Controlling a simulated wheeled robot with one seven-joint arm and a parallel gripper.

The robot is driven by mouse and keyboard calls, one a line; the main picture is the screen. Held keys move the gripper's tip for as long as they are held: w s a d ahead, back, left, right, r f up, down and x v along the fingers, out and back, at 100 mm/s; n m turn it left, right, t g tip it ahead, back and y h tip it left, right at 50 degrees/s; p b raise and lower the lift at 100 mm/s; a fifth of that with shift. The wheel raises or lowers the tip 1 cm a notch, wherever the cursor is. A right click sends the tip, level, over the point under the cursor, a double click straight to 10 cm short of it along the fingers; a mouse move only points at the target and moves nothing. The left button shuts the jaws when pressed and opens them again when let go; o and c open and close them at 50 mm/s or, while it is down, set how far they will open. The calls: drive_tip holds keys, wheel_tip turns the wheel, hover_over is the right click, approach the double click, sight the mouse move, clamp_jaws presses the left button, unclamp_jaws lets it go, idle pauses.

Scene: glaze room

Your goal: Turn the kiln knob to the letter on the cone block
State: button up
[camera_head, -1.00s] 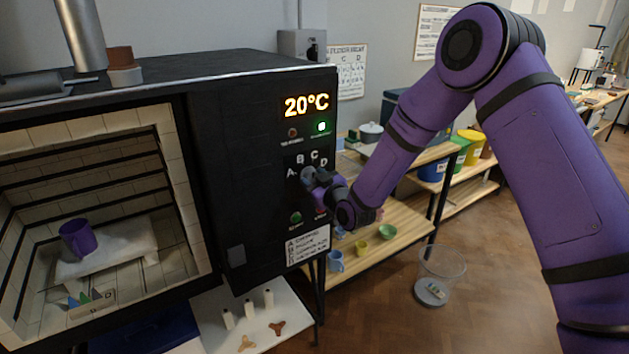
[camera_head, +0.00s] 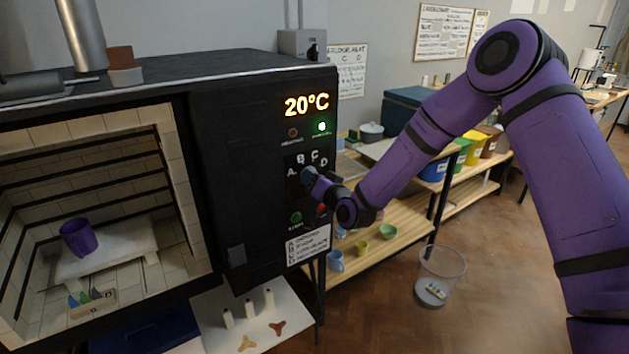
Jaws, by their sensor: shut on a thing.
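The kiln's control panel (camera_head: 305,155) carries the letters A, B, C and D in an arc around the knob. My gripper (camera_head: 307,178) is shut at the knob, just below the letters. The gripper hides the knob and its pointer, so I cannot tell which letter it points at. The cone block (camera_head: 92,305) lies on the floor of the open kiln chamber, in front of the white shelf, with several small coloured cones. The letter on it is too small to read surely. A purple mug (camera_head: 78,238) stands on the shelf (camera_head: 110,250).
The kiln display (camera_head: 307,104) reads 20°C, with a green light lit below it. A green button (camera_head: 296,218) and a red button (camera_head: 321,209) sit close under my gripper. A wooden shelf unit (camera_head: 400,222) stands to the right. A clear bin (camera_head: 441,275) is on the floor.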

drive_tip(key=shift+f+m, duration=0.1)
drive_tip(key=shift+m, duration=1)
drive_tip(key=o, duration=0.9)
drive_tip(key=v, duration=1.1)
drive_tip(key=shift+w, duration=0.15)
